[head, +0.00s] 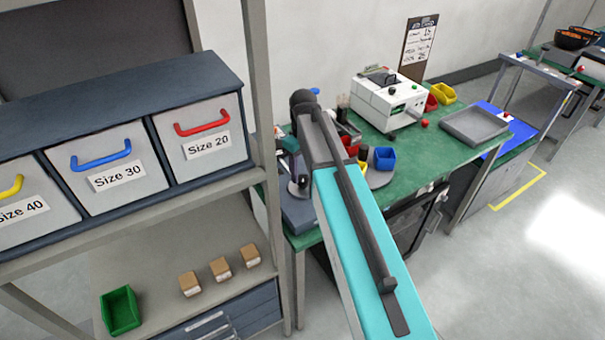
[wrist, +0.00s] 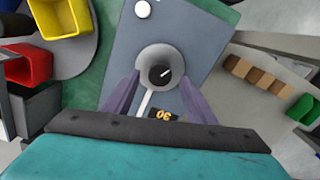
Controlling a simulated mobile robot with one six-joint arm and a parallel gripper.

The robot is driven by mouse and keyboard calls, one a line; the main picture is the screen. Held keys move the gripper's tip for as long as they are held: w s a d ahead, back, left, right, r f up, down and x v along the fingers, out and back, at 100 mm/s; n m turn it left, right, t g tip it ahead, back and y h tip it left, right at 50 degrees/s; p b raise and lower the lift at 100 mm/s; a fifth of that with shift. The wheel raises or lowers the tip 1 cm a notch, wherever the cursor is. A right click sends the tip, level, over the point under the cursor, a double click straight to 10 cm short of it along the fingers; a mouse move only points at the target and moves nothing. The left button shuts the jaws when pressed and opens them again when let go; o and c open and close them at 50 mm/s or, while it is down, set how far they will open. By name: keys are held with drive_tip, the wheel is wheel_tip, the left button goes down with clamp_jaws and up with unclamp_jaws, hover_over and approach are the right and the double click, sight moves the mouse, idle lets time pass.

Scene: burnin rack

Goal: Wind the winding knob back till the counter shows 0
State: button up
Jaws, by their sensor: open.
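The winding knob (wrist: 161,75) is a small dark disc with a pale pointer line, set in a round light-grey collar on a blue-grey machine (wrist: 188,38). The counter (wrist: 164,115) is a small dark window with yellow digits, upside down in the wrist view; I cannot read them surely. My gripper (wrist: 159,77) is open, one finger on each side of the collar and knob. I cannot tell whether the fingers touch.
A yellow bin (wrist: 72,15) and a red bin (wrist: 28,62) stand beside the machine. A shelf rack (head: 200,212) with drawers stands close on the left. A white instrument (head: 385,100) and grey tray (head: 474,126) are farther along the bench (head: 440,157).

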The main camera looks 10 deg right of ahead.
sight(303, 183)
drive_tip(key=shift+f+p, duration=0.4)
drive_tip(key=shift+f, duration=1)
drive_tip(key=c, duration=1)
